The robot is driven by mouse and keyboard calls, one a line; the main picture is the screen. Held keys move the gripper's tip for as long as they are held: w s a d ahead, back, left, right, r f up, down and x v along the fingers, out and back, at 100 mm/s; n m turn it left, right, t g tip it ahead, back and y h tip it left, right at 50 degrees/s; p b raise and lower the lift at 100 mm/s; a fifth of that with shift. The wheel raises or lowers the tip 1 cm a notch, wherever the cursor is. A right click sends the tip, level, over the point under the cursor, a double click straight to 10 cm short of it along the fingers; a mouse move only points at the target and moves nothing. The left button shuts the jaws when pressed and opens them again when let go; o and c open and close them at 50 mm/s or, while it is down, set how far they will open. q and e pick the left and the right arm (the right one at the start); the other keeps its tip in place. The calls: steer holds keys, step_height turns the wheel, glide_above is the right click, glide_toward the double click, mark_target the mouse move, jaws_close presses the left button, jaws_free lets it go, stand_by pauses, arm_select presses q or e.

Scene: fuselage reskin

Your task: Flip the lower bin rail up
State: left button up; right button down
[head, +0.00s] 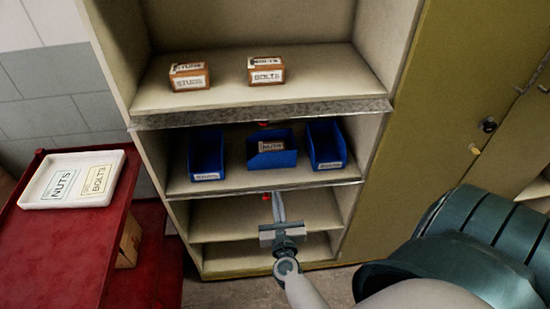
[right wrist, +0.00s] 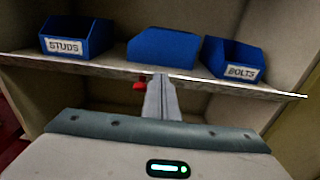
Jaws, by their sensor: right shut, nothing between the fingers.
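The lower bin rail (head: 225,191) is a thin grey metal strip along the front edge of the shelf with the blue bins. It crosses the right wrist view (right wrist: 75,65) as a narrow, worn-looking strip. A small red tab (head: 266,197) sits under its middle and also shows just left of my fingers in the right wrist view (right wrist: 140,86). My right gripper (head: 278,207) is shut and empty, fingers pointing up at the rail's middle. I cannot tell whether the fingertips touch the rail. My left gripper is not in view.
Three blue bins (head: 207,158) stand on the shelf above the rail. A wider upper rail (head: 260,112) fronts the shelf with two small boxes (head: 190,77). The lower shelves (head: 220,228) look empty. A white tray (head: 95,190) lies on a red cart at left.

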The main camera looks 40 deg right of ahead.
steer(key=shift+w+d+r+p, duration=0.35)
steer(key=shift+w+r, duration=0.2)
steer(key=shift+r, duration=0.1)
steer(key=shift+w+d+r+p, duration=0.35)
steer(key=shift+w+r, duration=0.2)
steer(key=shift+r, duration=0.05)
steer(key=shift+w+d+r+p, duration=0.35)
steer(key=shift+w+r, duration=0.2)
steer(key=shift+r, duration=0.1)
steer(key=shift+r, duration=0.1)
steer(key=shift+r+p, duration=0.7)
step_height(320, 180, up, 3)
steer(key=p, duration=0.2)
steer(key=shift+f+p, duration=0.1)
steer(key=shift+p, duration=0.2)
steer(key=s+d+r+p, duration=0.4)
steer(key=s+r, duration=0.2)
steer(key=s, duration=0.4)
steer(key=shift+s+d+r+p, duration=0.3)
steer(key=shift+s+r+p, duration=0.05)
steer(key=shift+p, duration=0.05)
